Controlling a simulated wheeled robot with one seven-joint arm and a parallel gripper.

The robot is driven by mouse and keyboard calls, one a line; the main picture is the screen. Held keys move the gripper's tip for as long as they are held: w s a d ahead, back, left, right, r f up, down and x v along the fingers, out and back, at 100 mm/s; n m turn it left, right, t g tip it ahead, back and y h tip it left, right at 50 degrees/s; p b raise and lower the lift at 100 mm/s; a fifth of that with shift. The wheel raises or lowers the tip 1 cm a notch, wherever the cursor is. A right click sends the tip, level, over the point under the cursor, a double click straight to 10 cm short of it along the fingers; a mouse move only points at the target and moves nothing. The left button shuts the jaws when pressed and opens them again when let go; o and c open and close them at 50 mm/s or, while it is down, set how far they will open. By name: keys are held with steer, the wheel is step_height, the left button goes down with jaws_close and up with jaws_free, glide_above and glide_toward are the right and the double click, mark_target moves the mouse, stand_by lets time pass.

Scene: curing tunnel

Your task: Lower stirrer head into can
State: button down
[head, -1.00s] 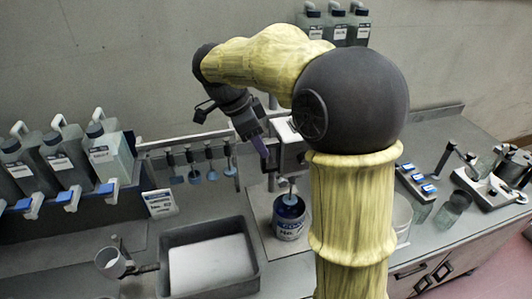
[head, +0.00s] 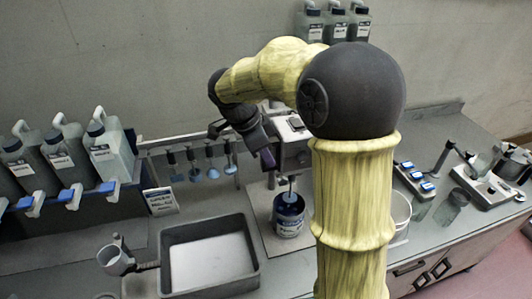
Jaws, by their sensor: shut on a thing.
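The stirrer head (head: 293,154) is a grey block on a stand, partly hidden behind my arm. Its thin shaft (head: 292,182) points down at the can, with a blue disc (head: 290,197) at the can's mouth. Whether the disc is just above or inside the rim is hard to tell. The can (head: 290,224) is blue with a white label, upright and open, under the stirrer head. My gripper (head: 268,161) is at the left side of the stirrer head, angled down and shut on part of it. The exact grip is too small to see.
A grey tray (head: 164,262) with a white bottom stands left of the can. Several blue stirring discs (head: 212,172) hang on a rack behind. Jugs (head: 110,155) stand at left. A white bucket (head: 402,211) is right, partly behind my arm. A clamp device (head: 492,185) stands far right.

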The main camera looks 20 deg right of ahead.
step_height(320, 180, down, 14)
steer(key=b, duration=1.3)
steer(key=shift+s+f, duration=0.1)
steer(key=c, duration=1.3)
jaws_free()
steer(key=v, duration=1.7)
steer(key=shift+a+r+p, duration=0.1)
steer(key=shift+r+p, duration=0.15)
steer(key=shift+p, duration=0.05)
